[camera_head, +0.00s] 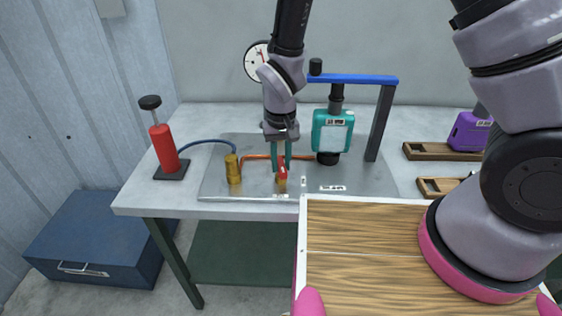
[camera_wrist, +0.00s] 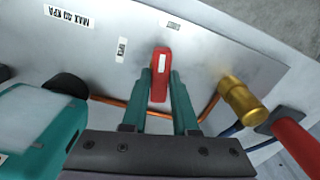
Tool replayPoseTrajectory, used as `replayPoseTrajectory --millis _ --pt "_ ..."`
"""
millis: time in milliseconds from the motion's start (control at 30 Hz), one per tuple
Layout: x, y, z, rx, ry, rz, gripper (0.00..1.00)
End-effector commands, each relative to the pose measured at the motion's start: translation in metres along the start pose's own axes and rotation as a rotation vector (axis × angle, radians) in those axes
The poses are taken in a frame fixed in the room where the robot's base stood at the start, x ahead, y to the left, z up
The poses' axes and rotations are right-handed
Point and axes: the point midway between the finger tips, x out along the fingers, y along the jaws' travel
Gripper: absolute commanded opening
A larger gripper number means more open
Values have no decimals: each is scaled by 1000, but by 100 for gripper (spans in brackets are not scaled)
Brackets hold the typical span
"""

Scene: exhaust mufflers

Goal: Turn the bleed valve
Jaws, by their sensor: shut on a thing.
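The bleed valve shows a red handle (camera_head: 283,172) above a brass body (camera_head: 282,185) on the metal plate. In the wrist view the red handle (camera_wrist: 160,75) lies between the tips of my two teal fingers. My gripper (camera_head: 281,164) points down at the valve and is shut on the red handle; it also shows in the wrist view (camera_wrist: 161,85). The brass body is hidden in the wrist view. An orange tube (camera_head: 258,157) runs behind the fingers along the plate.
A brass cylinder (camera_head: 233,169) and red hand pump (camera_head: 163,147) stand left of the valve. A teal device (camera_head: 332,131) under a blue-topped frame (camera_head: 352,79) stands close on the right. Wooden holders (camera_head: 437,152) lie farther right.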

Motion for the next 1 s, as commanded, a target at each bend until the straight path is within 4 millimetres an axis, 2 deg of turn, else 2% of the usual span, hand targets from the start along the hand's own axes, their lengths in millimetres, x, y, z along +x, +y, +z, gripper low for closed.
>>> replayPoseTrajectory --millis 1000 --pt "-1 0 -1 -959 2 -1 0"
